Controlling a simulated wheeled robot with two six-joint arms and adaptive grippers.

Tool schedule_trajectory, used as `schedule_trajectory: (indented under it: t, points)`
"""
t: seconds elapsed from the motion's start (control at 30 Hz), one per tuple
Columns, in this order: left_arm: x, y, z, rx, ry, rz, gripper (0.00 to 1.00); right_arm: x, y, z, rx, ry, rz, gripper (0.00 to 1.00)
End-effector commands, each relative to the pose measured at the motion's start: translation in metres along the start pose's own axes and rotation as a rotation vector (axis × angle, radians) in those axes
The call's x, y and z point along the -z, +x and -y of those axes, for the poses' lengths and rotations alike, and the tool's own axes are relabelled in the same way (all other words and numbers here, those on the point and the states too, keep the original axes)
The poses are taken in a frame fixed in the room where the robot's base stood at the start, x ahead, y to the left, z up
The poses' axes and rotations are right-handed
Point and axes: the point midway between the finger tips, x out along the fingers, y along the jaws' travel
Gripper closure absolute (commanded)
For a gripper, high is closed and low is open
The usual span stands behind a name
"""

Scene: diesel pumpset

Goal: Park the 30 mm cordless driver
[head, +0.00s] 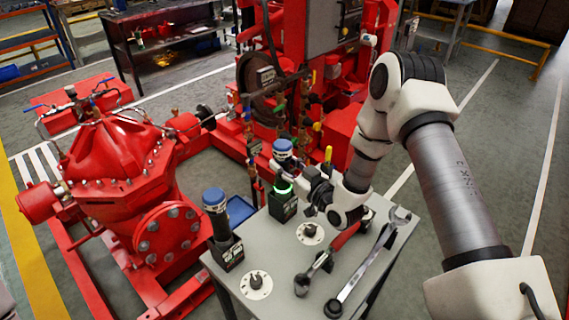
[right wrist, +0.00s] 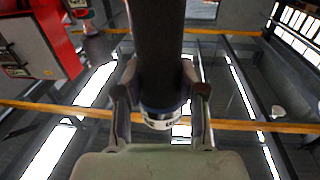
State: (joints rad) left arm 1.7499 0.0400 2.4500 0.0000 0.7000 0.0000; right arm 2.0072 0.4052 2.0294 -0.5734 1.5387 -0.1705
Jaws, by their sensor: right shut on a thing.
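A blue-topped cordless driver (head: 283,150) stands roughly upright at the back of the grey table (head: 222,279), at a black holder (head: 283,208) with a glowing green ring. My right gripper (head: 301,178) is at this driver from the right and is shut on it. In the right wrist view the driver's dark body (right wrist: 156,55) lies between both fingers, with a blue and white lettered band below. Whether it is fully seated in the holder is hard to tell. A second blue-topped driver (head: 215,213) stands in another black holder (head: 229,252) at the left. Size markings are not readable.
A red-handled ratchet (head: 328,262) and a long spanner (head: 368,263) lie on the table's right part. Two white discs with pegs, one nearer (head: 257,287) and one farther (head: 310,238), sit between. The red pump (head: 120,170) stands left, red machinery behind.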

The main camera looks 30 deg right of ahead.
Motion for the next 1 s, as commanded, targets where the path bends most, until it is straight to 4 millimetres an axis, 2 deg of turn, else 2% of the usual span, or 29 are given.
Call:
schedule_trajectory:
  t: [0.53,0.57,0.6,0.63,1.0]
  points:
    - [0.0,0.01,0.0,0.0,0.0,0.0,0.6,-0.01,0.0,0.0,0.0,-0.001,-0.003,1.0]
    - [0.0,0.009,0.0,0.0,0.0,0.0,0.6,-0.009,0.0,0.0,0.0,-0.001,-0.003,0.5]
    - [0.0,0.008,0.0,0.0,0.0,0.0,0.6,-0.009,0.0,0.0,0.0,-0.001,-0.003,0.36]
    - [0.0,0.008,0.0,0.0,0.0,0.0,0.6,-0.009,0.0,0.0,0.0,-0.001,-0.003,0.31]
    - [0.0,0.009,0.0,0.0,0.0,0.0,0.6,-0.011,-0.006,-0.001,-0.002,0.002,0.002,0.31]
